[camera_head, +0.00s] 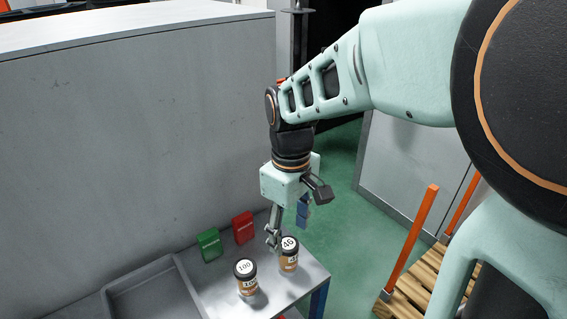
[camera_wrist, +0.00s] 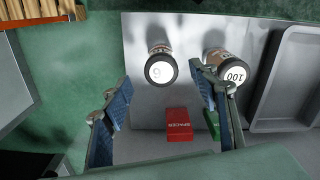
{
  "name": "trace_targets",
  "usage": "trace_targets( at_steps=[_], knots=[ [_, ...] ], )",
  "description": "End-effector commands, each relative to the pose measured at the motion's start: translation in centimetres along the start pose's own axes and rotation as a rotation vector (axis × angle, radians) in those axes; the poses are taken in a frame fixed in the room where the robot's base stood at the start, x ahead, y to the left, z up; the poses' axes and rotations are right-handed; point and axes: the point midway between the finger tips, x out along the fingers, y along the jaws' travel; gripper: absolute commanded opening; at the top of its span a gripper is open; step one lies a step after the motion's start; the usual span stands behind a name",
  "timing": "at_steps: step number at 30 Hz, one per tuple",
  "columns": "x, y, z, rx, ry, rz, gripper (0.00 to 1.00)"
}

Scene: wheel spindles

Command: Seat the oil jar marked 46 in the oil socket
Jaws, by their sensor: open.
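The oil jar marked 46 (camera_head: 289,256), brown with a dark, white-topped lid, stands upright near the right edge of the grey table. In the wrist view the same jar (camera_wrist: 160,68) shows its white lid top, ahead of and between the two fingers. My gripper (camera_head: 286,236) is open and empty, pointing down just at or above this jar; its blue-padded fingers (camera_wrist: 163,84) are spread apart in the wrist view. I cannot tell how far the fingers reach beside the lid. I cannot make out an oil socket in either view.
A similar jar marked 100 (camera_head: 246,277) stands close beside, left of jar 46; the right-hand finger in the wrist view is near it. A green box (camera_head: 209,244) and a red box (camera_head: 243,227) stand behind. A grey tray (camera_head: 118,297) lies left. A wooden pallet (camera_head: 440,278) is right.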

Motion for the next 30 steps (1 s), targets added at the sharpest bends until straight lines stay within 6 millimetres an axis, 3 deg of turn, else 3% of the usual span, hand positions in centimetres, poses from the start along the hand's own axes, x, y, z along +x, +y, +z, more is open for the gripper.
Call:
trace_targets(
  at_steps=[3,8,18,26,30],
  knots=[
    [1.9,0.0,0.1,0.0,-0.003,-0.002,0.54],
    [2.9,0.0,0.0,0.0,-0.001,-0.001,0.54],
    [7.4,-0.1,0.1,0.001,-0.002,-0.002,0.54],
    [7.8,-0.1,0.0,0.001,0.001,-0.001,0.54],
    [7.8,-0.1,0.0,0.001,0.001,-0.001,0.42]
  ],
)
